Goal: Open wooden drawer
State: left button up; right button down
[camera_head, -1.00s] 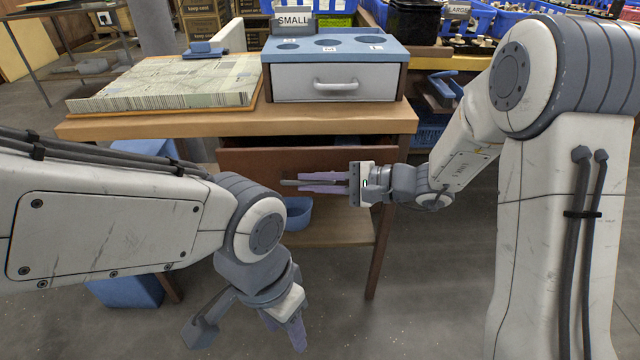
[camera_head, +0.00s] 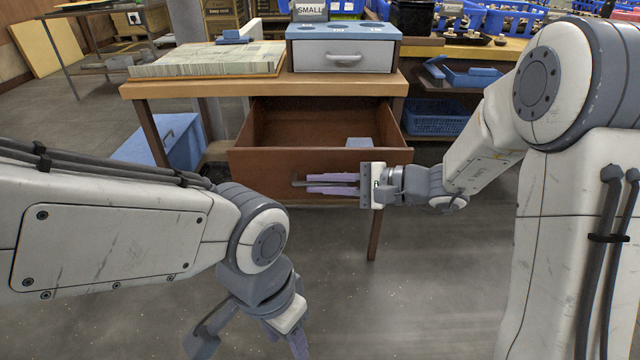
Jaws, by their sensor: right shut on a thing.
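The wooden drawer (camera_head: 260,164) is pulled well out from under the wooden table (camera_head: 200,88), and its brown inside shows. A small grey-blue item shows inside it at the right. My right gripper (camera_head: 315,184) is shut on the metal handle (camera_head: 297,181) at the drawer front. Its purple-grey fingers lie sideways along the handle and hide much of it. My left gripper (camera_head: 245,340) hangs low at the bottom left, away from the drawer and partly cut off by the frame edge. Its two fingers are spread apart.
On the table stand a grey box with a blue top (camera_head: 343,58) and a flat papered board (camera_head: 210,60). A blue bin (camera_head: 165,145) is on the floor at the left. Blue crates (camera_head: 435,118) stand behind at the right. The floor before the drawer is clear.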

jog(key=shift+s, duration=0.2)
jog(key=c, duration=1.2)
grip_release()
jog(key=shift+d, duration=0.15)
jog(key=shift+w, duration=0.1)
jog(key=shift+d+r, duration=0.15)
jog(key=shift+d, duration=0.2)
jog(key=p+v, duration=0.3)
jog(key=v, duration=0.6)
jog(key=shift+s+d, duration=0.25)
jog(key=shift+d, duration=0.1)
